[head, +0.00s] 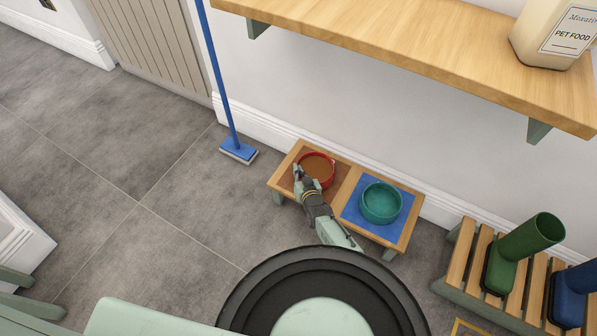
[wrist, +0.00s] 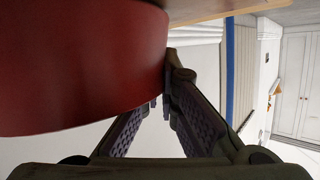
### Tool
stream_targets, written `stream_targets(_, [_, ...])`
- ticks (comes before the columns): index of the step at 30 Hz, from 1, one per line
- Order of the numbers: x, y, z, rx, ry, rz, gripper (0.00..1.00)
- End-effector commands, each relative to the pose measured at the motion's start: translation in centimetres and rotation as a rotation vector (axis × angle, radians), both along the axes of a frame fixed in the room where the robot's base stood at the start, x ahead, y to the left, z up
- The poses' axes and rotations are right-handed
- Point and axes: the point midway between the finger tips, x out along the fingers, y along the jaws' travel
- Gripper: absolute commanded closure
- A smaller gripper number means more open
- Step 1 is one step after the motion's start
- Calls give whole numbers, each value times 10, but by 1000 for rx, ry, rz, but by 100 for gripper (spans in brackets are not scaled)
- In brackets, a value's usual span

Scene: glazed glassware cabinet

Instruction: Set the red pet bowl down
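The red pet bowl (head: 329,180) is upright over the left half of a low wooden feeding stand (head: 347,184), above a brown-red mat (head: 334,196). I cannot tell whether its base touches the mat. Its inside looks brown. My gripper (head: 299,173) is at the bowl's left near rim, its fingers closed in on the wall. In the wrist view the bowl's red side (wrist: 80,70) fills the upper left, and one finger passes behind its edge. The fingertips of my gripper (wrist: 165,97) are partly hidden there.
A teal bowl (head: 381,216) sits on a blue mat (head: 358,218) on the stand's right half. A blue mop (head: 238,150) stands left of it. A wooden shelf (head: 420,40) with a pet food jar (head: 560,38) overhangs. A boot rack (head: 463,262) is at right. Grey floor is clear at left.

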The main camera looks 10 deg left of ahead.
Motion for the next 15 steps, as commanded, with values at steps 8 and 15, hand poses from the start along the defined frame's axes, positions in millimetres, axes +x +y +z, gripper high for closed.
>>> stream_targets(8, [0,0,-2,0,1,0,81])
stream_targets(15, [0,0,-1,0,1,0,75])
